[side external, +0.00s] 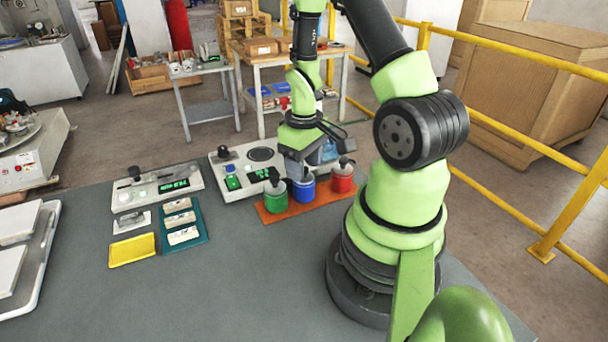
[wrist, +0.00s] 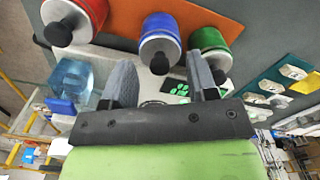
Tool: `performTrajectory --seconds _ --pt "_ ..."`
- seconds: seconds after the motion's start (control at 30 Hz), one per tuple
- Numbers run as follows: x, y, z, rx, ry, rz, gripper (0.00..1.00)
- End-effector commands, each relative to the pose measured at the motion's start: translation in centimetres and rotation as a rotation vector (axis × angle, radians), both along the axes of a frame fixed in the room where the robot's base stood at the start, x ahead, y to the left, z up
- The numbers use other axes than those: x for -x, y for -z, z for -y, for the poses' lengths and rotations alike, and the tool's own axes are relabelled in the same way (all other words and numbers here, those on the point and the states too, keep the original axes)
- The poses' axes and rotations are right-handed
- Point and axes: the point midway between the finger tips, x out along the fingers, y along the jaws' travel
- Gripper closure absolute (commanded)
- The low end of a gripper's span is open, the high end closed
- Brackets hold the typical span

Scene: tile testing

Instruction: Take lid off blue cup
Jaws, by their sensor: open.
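The blue cup (side external: 303,191) stands between the green cup (side external: 275,200) and the red cup (side external: 342,181) on an orange mat (side external: 271,219). In the wrist view the blue cup (wrist: 160,22) has a grey metal lid (wrist: 160,44) with a black knob. My gripper (side external: 296,172) is open and points down at the blue cup, hiding much of its lid in the side view. In the wrist view my gripper (wrist: 159,68) has a finger on either side of the knob. Contact cannot be told. The green and red cups also have black-knobbed lids.
A white device with a green display (side external: 258,174) stands behind the cups, near a translucent blue container (side external: 328,152). Left are another display device (side external: 157,188), a yellow tray (side external: 132,250) and a teal tray (side external: 184,239). The front tabletop is clear.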

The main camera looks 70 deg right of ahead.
Motion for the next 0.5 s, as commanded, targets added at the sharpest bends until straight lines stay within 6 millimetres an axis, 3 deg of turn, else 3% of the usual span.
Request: performTrajectory --seconds 0.13,0.37,0.4,0.5 --pt "0.00 1.26 -0.03 -0.001 0.000 -0.001 0.47" --pt "-0.05 1.41 -0.01 0.002 0.000 0.002 0.47" --pt "-0.05 1.40 -0.01 0.002 0.000 0.002 0.49" --pt "-0.05 1.39 -0.01 0.002 0.000 0.002 0.72"
